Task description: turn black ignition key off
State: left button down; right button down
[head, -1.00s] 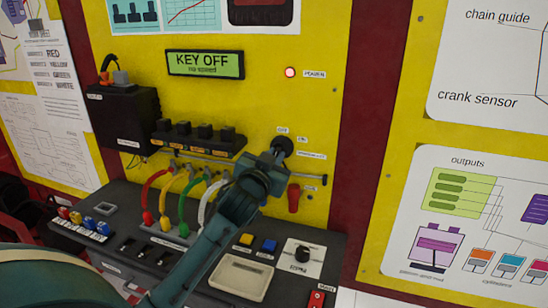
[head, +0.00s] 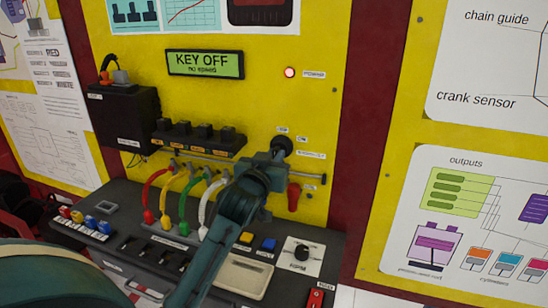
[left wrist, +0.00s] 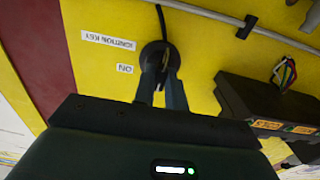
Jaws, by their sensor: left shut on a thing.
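The black ignition key switch (head: 281,145) sits on the yellow panel, just right of the black box row. My left gripper (head: 276,157) is at it, with its fingers shut on the key. In the left wrist view, which is turned upside down, the two fingers (left wrist: 161,78) close on the black key switch (left wrist: 155,55), beside the "ON" and "IGNITION KEY" labels. The fingers hide much of the key, so its exact angle is hard to read. The display (head: 205,64) reads "KEY OFF". My right gripper is not in view.
A red handle (head: 293,196) hangs just below right of my gripper. A thin metal rod (head: 200,157) runs along the panel behind it. Red, yellow, green and white cables (head: 209,197) loop close on the left. A red lamp (head: 290,72) glows above.

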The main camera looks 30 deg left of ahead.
pick_arm(q)
jog(key=c, duration=1.4)
grip_release()
jog(key=shift+c, duration=0.2)
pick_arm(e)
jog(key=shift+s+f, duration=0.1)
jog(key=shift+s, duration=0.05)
pick_arm(q)
jog(key=b+v, duration=0.2)
jog(key=v, duration=1.1)
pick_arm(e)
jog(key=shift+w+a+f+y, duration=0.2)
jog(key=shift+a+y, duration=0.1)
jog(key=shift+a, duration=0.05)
pick_arm(q)
jog(key=shift+s, duration=0.1)
